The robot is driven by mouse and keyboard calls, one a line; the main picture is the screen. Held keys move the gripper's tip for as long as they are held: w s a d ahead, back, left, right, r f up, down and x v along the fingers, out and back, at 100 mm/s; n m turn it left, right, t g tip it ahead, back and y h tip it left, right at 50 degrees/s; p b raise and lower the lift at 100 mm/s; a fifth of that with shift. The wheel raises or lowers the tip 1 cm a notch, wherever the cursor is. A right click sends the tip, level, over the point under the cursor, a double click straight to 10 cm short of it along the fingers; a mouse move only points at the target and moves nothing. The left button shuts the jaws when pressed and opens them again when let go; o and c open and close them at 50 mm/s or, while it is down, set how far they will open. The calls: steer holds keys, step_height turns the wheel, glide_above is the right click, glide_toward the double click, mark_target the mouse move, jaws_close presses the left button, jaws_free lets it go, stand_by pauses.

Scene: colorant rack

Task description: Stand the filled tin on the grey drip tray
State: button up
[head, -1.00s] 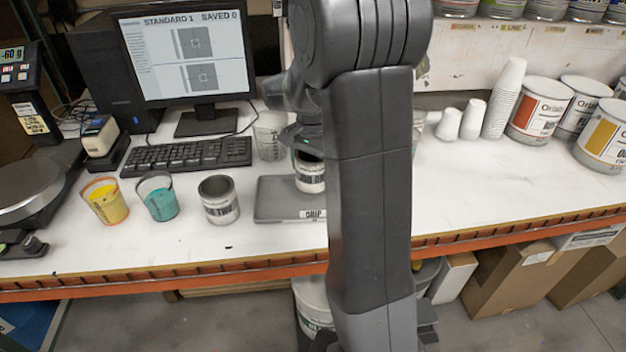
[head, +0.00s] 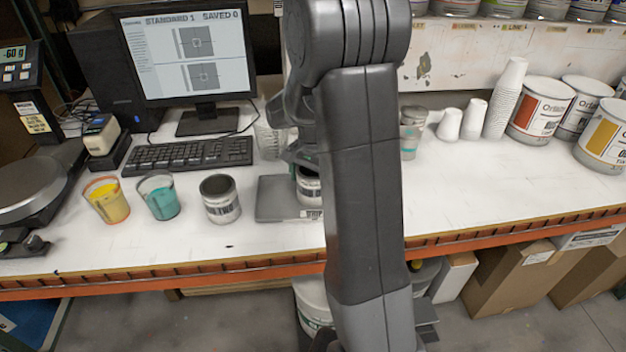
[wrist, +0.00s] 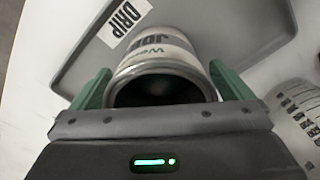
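A white-labelled tin (head: 308,188) is between the green fingers of my gripper (wrist: 160,70). In the wrist view the tin (wrist: 160,58) has a metal rim and a dark inside, and both fingers sit against its sides. The grey drip tray (head: 272,198) lies on the bench, and its DRIP label also shows in the wrist view, beside the tray's bare surface (wrist: 215,25). The tin is over the tray; I cannot tell whether its base touches. My arm hides the tray's right part in the head view.
Another open tin (head: 221,200) stands left of the tray, beside a teal cup (head: 160,198) and a yellow cup (head: 107,202). A keyboard (head: 188,155) lies behind. A clear cup (head: 268,138) stands behind the tray.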

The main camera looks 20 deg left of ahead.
step_height(320, 180, up, 12)
steer(key=shift+r, duration=0.15)
stand_by(0.5)
